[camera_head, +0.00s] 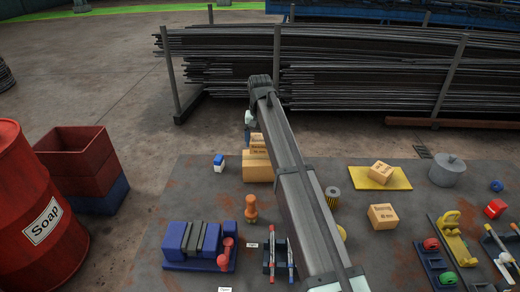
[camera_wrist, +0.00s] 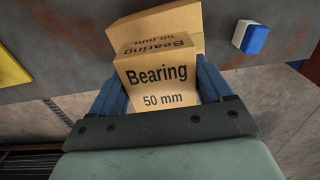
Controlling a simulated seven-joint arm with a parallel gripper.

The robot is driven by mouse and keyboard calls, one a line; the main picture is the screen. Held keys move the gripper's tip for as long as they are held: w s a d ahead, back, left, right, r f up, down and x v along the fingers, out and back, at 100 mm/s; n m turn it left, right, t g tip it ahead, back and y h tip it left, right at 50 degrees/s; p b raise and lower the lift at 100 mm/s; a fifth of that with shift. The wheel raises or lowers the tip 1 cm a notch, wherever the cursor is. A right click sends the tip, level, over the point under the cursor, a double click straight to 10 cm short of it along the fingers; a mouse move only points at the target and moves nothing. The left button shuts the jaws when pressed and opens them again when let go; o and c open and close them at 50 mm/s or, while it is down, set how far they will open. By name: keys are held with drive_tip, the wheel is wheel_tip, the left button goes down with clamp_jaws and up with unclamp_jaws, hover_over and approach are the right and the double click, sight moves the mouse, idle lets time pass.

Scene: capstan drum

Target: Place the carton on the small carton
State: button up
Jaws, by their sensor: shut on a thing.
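My gripper (camera_head: 249,124) is shut on a tan carton (camera_wrist: 157,88) marked "Bearing 50 mm"; its blue fingers lie on both sides in the wrist view. In the head view this held carton (camera_head: 257,139) shows partly behind my arm. Another tan carton (camera_head: 256,167) stands directly below it on the table, partly hidden by my arm. It also shows behind the held carton in the wrist view (camera_wrist: 188,18). Whether the two touch, I cannot tell. Two more cartons stand to the right: one (camera_head: 381,172) on a yellow mat (camera_head: 358,178), one (camera_head: 382,217) in front of it.
A small blue-and-white block (camera_head: 219,163) stands left of the cartons. An orange figure-like piece (camera_head: 251,208) and a blue holder (camera_head: 190,245) are nearer. A grey pot (camera_head: 447,170) stands at the right. The table between the block and its left edge is mostly clear.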

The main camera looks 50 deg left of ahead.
sight(260, 149)
drive_tip(key=shift+f, duration=1.9)
drive_tip(key=shift+f, duration=0.1)
drive_tip(key=o, duration=1.2)
wheel_tip(260, 149, up, 12)
drive_tip(key=shift+r, duration=0.15)
